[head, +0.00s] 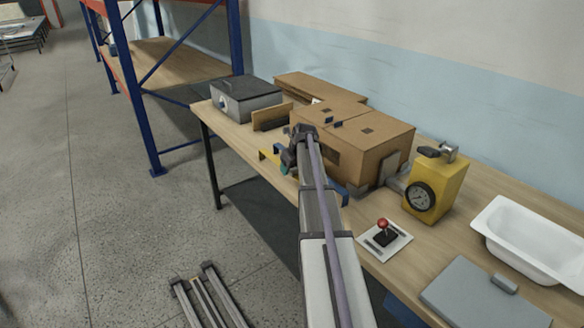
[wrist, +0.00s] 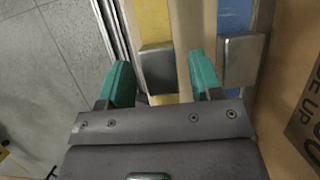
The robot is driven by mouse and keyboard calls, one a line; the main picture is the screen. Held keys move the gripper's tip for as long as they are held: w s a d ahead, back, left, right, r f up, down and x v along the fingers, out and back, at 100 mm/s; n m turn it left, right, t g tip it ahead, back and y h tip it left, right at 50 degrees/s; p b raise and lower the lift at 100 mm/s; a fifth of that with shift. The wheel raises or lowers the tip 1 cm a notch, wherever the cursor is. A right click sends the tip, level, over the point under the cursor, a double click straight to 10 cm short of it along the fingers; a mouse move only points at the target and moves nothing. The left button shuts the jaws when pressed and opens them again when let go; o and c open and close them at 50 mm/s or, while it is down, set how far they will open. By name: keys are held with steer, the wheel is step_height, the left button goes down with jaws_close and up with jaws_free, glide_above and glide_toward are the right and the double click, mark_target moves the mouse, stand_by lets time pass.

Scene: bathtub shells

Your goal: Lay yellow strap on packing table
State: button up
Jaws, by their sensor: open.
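The yellow strap (wrist: 153,18) shows in the wrist view as a flat band with a grey metal piece (wrist: 157,60) across it. In the head view a yellow piece (head: 268,155), likely the same strap, shows at the front edge of the wooden packing table (head: 470,212), partly hidden by my arm. My gripper (wrist: 160,75) is open, its teal fingers on either side of the strap; I cannot tell whether they touch it. In the head view my gripper (head: 293,160) is at the table's front edge, before the cardboard box (head: 385,145).
A blue strap (wrist: 234,16) with a metal piece lies just right of the fingers. Along the table stand a grey case (head: 246,100), a red-knobbed control (head: 384,238), a yellow gauge unit (head: 437,190), a white tub shell (head: 530,240) and a grey panel (head: 480,298). Open floor lies left.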

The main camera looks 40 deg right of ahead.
steer(key=p+v, duration=1.1)
steer(key=v, duration=0.1)
steer(key=shift+r, duration=0.2)
steer(key=s+a+f+n+g+y, duration=0.1)
steer(key=s+a+n, duration=0.2)
steer(key=a+n, duration=0.8)
steer(key=s+a+n+g, duration=0.1)
steer(key=s+a+n, duration=0.2)
steer(key=a+n, duration=0.8)
steer(key=s+a+n+g, duration=0.1)
steer(key=s+a+n, duration=0.5)
steer(key=a, duration=0.4)
steer(key=s+a+n+g, duration=0.1)
steer(key=s+a+n, duration=0.5)
steer(key=a+n, duration=0.2)
steer(key=shift+a+f+g+h, duration=0.15)
steer(key=shift+a+g+h, duration=0.2)
steer(key=shift+a, duration=0.6)
